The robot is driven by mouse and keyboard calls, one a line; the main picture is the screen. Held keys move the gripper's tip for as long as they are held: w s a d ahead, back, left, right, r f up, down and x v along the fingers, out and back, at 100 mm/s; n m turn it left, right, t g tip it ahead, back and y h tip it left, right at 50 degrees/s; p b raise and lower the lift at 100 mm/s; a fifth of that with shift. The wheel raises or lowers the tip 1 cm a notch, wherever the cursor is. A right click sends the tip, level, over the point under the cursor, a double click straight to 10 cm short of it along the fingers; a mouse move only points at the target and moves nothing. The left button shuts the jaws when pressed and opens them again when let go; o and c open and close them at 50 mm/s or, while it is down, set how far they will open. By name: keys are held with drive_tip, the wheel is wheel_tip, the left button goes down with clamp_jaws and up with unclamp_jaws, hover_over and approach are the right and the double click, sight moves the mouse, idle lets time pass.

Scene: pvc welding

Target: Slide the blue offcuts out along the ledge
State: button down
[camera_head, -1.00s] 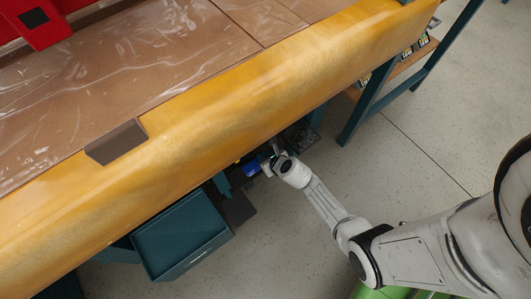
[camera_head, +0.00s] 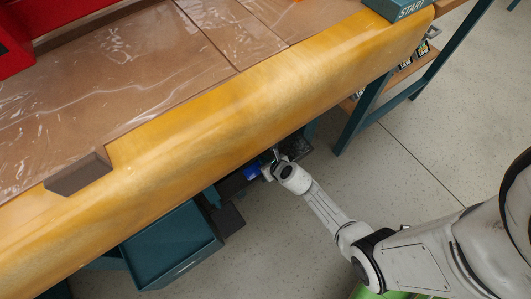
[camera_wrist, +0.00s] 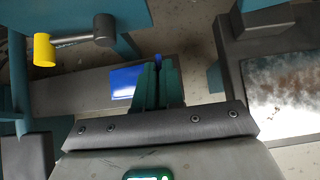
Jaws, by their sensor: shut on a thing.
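A blue offcut (camera_wrist: 125,82) lies on a dark grey ledge (camera_wrist: 68,92) in the wrist view, just left of my gripper (camera_wrist: 157,66). A small bit of blue also shows at the fingertips. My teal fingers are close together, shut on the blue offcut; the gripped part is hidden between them. In the head view, the blue offcut (camera_head: 251,173) shows under the bench's front edge, beside my gripper (camera_head: 270,165). I cannot tell how many blue pieces there are.
A scuffed metal plate (camera_wrist: 285,92) is at right. In the head view, the yellow bench edge (camera_head: 230,115) overhangs, a teal drawer (camera_head: 170,250) is lower left, and open floor (camera_head: 420,160) lies right.

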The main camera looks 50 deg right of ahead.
drive_tip(key=c, duration=1.2)
unclamp_jaws()
drive_tip(key=p+v, duration=0.6)
drive_tip(key=v, duration=0.4)
drive_tip(key=shift+s+a+r+p, duration=0.1)
drive_tip(key=shift+s+r+p, duration=0.2)
drive_tip(key=shift+p, duration=0.1)
